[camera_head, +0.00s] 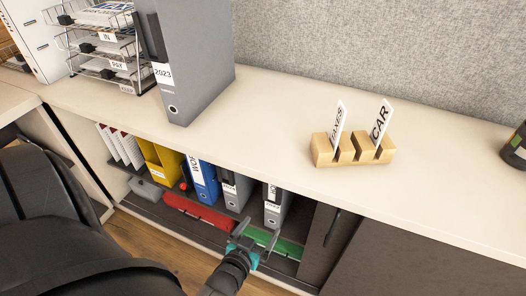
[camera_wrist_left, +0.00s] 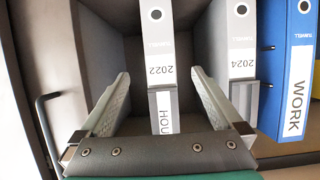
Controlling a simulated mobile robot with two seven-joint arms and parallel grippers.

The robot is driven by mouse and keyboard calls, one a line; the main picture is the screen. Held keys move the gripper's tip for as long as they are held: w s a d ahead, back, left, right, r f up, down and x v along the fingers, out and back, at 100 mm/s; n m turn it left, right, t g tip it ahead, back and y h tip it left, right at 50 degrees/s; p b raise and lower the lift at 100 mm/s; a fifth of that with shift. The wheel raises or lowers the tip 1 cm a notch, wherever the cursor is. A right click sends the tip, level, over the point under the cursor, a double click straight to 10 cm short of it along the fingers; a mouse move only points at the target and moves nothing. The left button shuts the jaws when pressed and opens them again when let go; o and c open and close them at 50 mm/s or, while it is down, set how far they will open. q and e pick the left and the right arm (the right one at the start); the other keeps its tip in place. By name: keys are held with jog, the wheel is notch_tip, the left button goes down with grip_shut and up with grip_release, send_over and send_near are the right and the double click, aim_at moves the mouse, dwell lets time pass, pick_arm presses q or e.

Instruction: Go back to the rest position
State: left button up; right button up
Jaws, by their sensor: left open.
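My left gripper (camera_head: 258,236) is in front of the open shelf compartment under the counter, its jaws open. In the left wrist view the spread fingers of my left gripper (camera_wrist_left: 160,80) frame a grey binder labelled 2022 (camera_wrist_left: 160,45) and a label reading HOU (camera_wrist_left: 166,112). I see nothing gripped, and a gap shows between the fingers and the binder. The 2022 binder also shows in the head view (camera_head: 273,208), upright in the compartment. My right gripper is not in view.
A blue binder (camera_head: 201,180), a grey 2024 binder (camera_head: 236,187) and yellow files (camera_head: 160,162) stand in the shelf. A red item (camera_head: 198,212) and a green item (camera_head: 285,245) lie low in front. A black chair (camera_head: 50,230) is left. A wooden card holder (camera_head: 353,152) stands on the counter (camera_head: 440,190).

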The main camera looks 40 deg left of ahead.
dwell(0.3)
pick_arm(q)
jog(key=s+d+r+m+g+h, duration=0.4)
jog(key=s+d+r+m+g, duration=0.15)
jog(key=s+d+g, duration=0.45)
jog(key=s+a+g+p, duration=0.2)
jog(key=s+p, duration=1.7)
jog(key=p, duration=1)
jog(key=shift+s+a+y, duration=0.4)
jog(key=shift+a, duration=0.1)
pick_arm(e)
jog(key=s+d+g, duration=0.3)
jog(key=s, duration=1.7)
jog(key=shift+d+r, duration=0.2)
